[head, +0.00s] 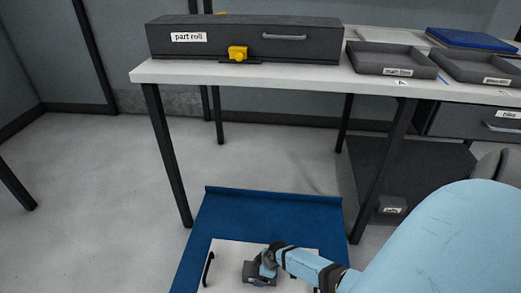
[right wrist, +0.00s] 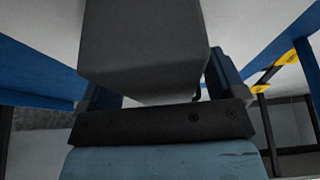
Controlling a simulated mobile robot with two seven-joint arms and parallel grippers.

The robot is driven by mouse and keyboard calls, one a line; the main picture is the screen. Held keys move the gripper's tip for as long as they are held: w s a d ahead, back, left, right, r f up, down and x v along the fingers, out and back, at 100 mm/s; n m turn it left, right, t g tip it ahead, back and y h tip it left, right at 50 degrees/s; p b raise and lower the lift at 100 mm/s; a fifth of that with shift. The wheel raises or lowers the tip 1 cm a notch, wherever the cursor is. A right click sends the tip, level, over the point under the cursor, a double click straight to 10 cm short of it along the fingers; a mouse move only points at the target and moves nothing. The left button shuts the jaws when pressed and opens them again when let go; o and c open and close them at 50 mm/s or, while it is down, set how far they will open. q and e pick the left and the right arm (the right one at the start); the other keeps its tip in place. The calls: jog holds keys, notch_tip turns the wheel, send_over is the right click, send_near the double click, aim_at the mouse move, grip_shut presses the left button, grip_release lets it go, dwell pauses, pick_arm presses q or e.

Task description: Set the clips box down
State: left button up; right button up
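My right gripper (head: 267,264) reaches in from the lower right and is low over a white panel. It is shut on a small dark grey box (head: 260,281), taken to be the clips box; no label on it is readable. In the right wrist view the grey box (right wrist: 145,45) sits between the two fingers and fills the space between them. The box is over the white panel (head: 228,258); I cannot tell whether it touches it. My left gripper is not in view.
The white panel has a black handle (head: 208,268) and is within a blue tray-like surface (head: 270,208). A workbench (head: 240,74) behind carries a part roll case (head: 245,38) and grey trays (head: 391,60). Another small labelled box (head: 391,205) is under the bench at right.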

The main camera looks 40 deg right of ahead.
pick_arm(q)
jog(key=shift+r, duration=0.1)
pick_arm(e)
jog(key=shift+r+p, duration=0.35)
jog(key=shift+r, duration=0.05)
jog(key=p+v, duration=0.3)
jog(key=v, duration=0.2)
jog(key=p+v, duration=0.2)
jog(key=v, duration=0.3)
jog(key=shift+s+d+r, duration=0.15)
jog(key=shift+r, duration=0.2)
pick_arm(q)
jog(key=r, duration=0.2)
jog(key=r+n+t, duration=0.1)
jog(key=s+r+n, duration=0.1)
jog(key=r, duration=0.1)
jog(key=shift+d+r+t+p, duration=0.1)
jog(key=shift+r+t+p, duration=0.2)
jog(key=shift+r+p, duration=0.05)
pick_arm(e)
jog(key=shift+s+r, duration=0.1)
jog(key=shift+r, duration=0.25)
jog(key=shift+d, duration=0.1)
